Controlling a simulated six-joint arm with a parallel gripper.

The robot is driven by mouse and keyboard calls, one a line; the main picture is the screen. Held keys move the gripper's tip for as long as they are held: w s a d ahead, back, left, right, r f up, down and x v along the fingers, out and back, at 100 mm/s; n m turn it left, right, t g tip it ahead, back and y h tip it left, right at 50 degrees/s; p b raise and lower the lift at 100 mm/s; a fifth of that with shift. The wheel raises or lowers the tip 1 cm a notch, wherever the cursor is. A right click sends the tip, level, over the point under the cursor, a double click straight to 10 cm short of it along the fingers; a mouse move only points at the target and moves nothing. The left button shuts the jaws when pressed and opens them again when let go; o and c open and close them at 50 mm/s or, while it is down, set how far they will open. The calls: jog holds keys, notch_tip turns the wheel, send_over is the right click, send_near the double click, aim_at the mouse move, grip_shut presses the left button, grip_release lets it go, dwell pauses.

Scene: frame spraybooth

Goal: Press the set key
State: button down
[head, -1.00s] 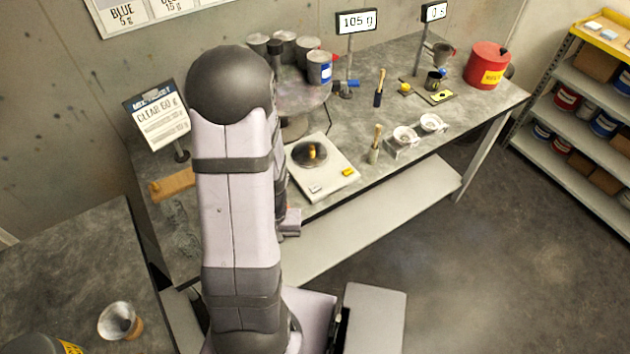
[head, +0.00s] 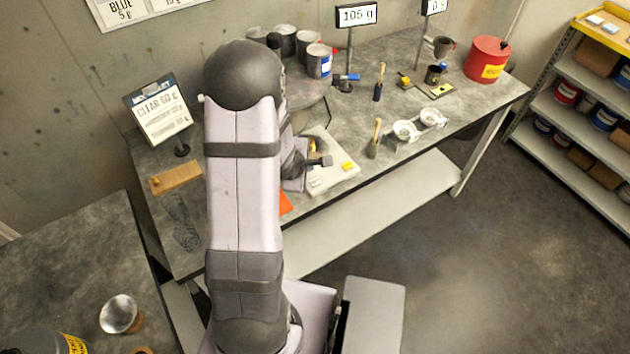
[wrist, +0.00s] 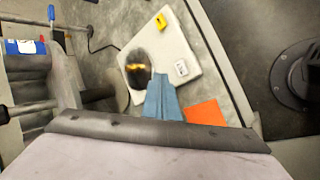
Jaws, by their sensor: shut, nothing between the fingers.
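A pale scale (head: 330,184) lies on the bench and also fills the middle of the wrist view (wrist: 190,45). It has a yellow key (head: 347,166) and a small white key (wrist: 181,67). Their lettering is too small to read, so I cannot tell which is the set key. A dark round dish (wrist: 138,66) with something yellow inside sits on the scale. My gripper (wrist: 161,80) is shut and empty. Its tips appear over the scale, between dish and white key; I cannot tell whether they touch it. In the head view the gripper (head: 324,160) partly hides the dish.
An orange flat piece (wrist: 206,112) lies beside the scale. Cans (head: 319,62) stand on a round stand behind. A brush (head: 376,138) and white cups (head: 405,132) stand to the right. A display (head: 356,14) reads 105 g.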

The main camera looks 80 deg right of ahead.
jog(key=shift+s+d+r+n+h, duration=0.2)
jog(key=shift+d+r+n, duration=0.15)
jog(key=shift+n, duration=0.75)
jog(key=shift+s+d+r+n+h, duration=0.2)
jog(key=shift+d+r+n, duration=0.1)
jog(key=shift+n, duration=0.8)
jog(key=shift+s+d+r+n+h, duration=0.1)
jog(key=shift+d+r+n+h, duration=0.2)
jog(key=shift+n, duration=0.8)
jog(key=shift+f, duration=0.15)
jog(key=b, duration=0.9)
send_over(313, 185)
notch_tip(313, 185, down, 6)
jog(key=shift+f, duration=1.2)
jog(key=shift+f+b, duration=0.35)
jog(key=shift+f, duration=0.5)
jog(key=shift+r+p, duration=0.2)
jog(key=shift+p, duration=0.1)
jog(key=shift+r+p, duration=0.65)
jog(key=shift+p, duration=0.2)
